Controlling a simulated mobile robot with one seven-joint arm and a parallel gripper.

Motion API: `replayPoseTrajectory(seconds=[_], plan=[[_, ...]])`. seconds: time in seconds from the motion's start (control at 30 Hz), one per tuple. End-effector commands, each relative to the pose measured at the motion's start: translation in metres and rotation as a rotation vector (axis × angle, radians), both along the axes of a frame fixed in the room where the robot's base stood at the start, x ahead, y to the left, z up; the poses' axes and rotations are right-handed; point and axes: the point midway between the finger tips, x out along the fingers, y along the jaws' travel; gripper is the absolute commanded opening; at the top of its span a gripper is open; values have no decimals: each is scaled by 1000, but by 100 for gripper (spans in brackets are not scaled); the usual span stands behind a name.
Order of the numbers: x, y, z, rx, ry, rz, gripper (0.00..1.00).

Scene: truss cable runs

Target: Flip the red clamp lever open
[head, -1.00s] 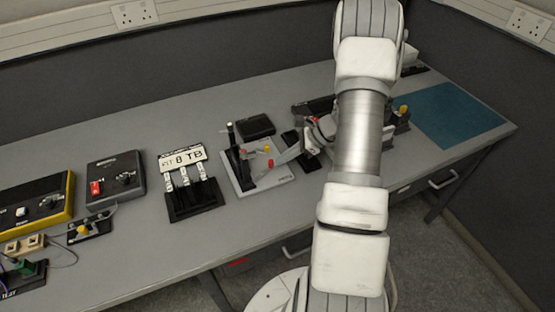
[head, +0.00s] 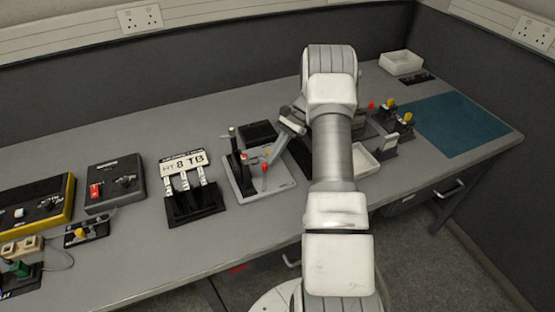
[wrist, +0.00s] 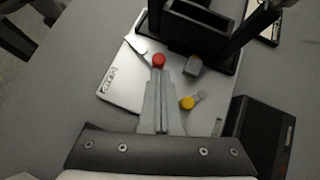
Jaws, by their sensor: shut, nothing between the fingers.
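The red lever knob (head: 265,168) stands over the light grey plate of a small fixture (head: 283,187) in the middle of the bench. In the wrist view the round red knob (wrist: 159,60) sits at the fingertips, with a silver metal strip (wrist: 138,47) running up and left from it. My gripper (wrist: 160,72) has its slim grey fingers together, with nothing held between them. The fingertips overlap the knob's lower edge in the picture; I cannot tell whether they touch it. In the head view my gripper (head: 270,162) reaches down from the right.
A yellow knob (wrist: 187,103) lies right of my fingers. A black upright bracket (wrist: 200,30) stands beyond the knob, and a black box (wrist: 258,135) lies to the right. The three-lever panel (head: 193,200) is left of the fixture. Open bench lies in front of the plate.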

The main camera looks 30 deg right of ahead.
Motion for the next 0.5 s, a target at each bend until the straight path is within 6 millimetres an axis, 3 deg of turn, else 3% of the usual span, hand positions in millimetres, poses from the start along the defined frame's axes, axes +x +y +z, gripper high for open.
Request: replayPoseTrajectory(seconds=[0.5], plan=[[-7,6,2,3,1,8,0]])
